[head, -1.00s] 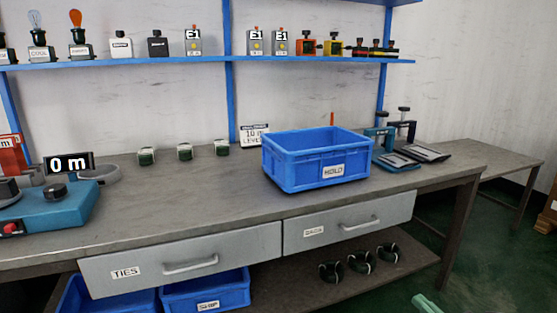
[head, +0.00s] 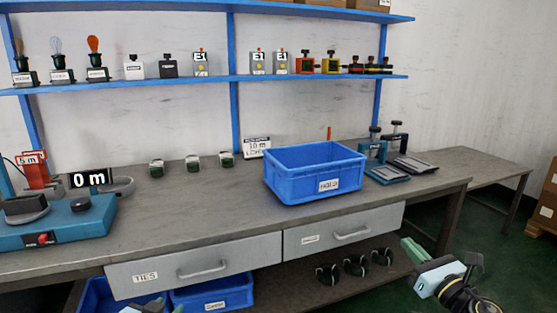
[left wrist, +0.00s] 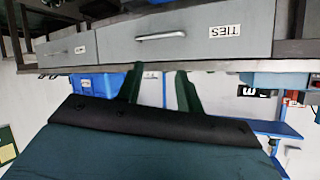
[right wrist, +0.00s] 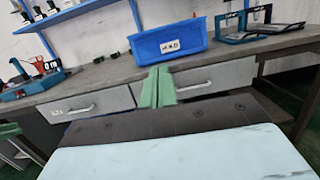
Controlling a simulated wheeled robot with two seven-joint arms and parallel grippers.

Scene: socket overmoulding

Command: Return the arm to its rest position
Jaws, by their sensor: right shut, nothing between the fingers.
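My right gripper (head: 414,250) shows at the lower right of the head view, in front of the bench and apart from it. In the right wrist view its green fingers (right wrist: 158,87) are together with nothing between them. My left gripper (head: 165,306) barely shows at the bottom edge of the head view, low before the bench. In the left wrist view its two dark green fingers (left wrist: 160,88) stand apart and hold nothing.
A blue bin labelled MOLD (head: 315,176) stands on the bench (head: 225,215). Drawers (head: 190,266) run along its front, with coils (head: 355,266) and blue bins below. A teal machine (head: 60,222) is at left, clamps (head: 385,160) at right. The floor at right is open.

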